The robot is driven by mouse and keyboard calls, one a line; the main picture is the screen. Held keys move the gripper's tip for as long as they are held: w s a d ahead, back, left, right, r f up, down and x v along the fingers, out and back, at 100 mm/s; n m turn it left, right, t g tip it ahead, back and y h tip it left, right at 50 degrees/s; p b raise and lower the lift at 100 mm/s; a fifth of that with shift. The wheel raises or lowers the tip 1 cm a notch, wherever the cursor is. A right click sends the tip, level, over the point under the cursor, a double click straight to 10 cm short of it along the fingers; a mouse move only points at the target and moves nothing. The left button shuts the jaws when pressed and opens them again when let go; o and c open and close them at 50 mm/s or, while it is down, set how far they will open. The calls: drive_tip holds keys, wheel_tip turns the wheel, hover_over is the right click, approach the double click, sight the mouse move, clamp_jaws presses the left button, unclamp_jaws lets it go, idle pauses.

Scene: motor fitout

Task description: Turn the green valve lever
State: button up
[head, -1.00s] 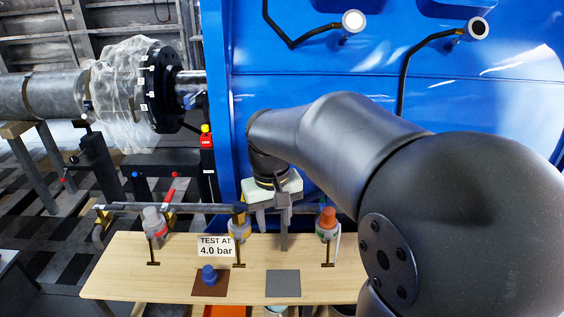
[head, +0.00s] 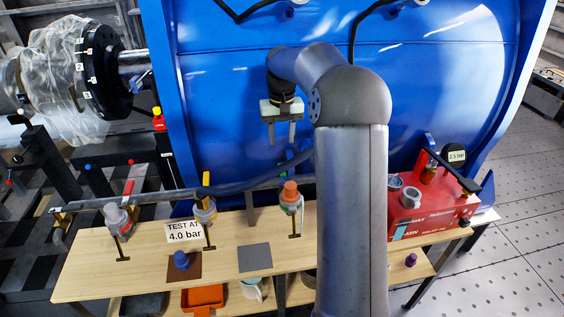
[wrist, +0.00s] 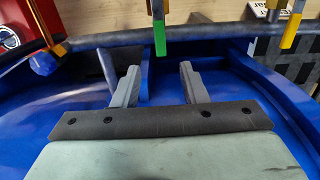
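The green valve lever (wrist: 159,36) shows in the wrist view as a green tip just beyond my fingertips, pointing toward the gripper.
A valve with a yellow lever (head: 206,179) and one with a red lever (head: 128,188) stand further left. A sign (head: 184,232) reads "TEST AT 4.0 bar". A red machine (head: 425,208) stands right. The blue housing (head: 235,90) is close behind my gripper.

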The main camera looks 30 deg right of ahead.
sight(282, 168)
wheel_tip(282, 168, down, 10)
drive_tip(key=shift+f+p, duration=0.15)
drive_tip(key=shift+p, duration=0.4)
clamp_jaws()
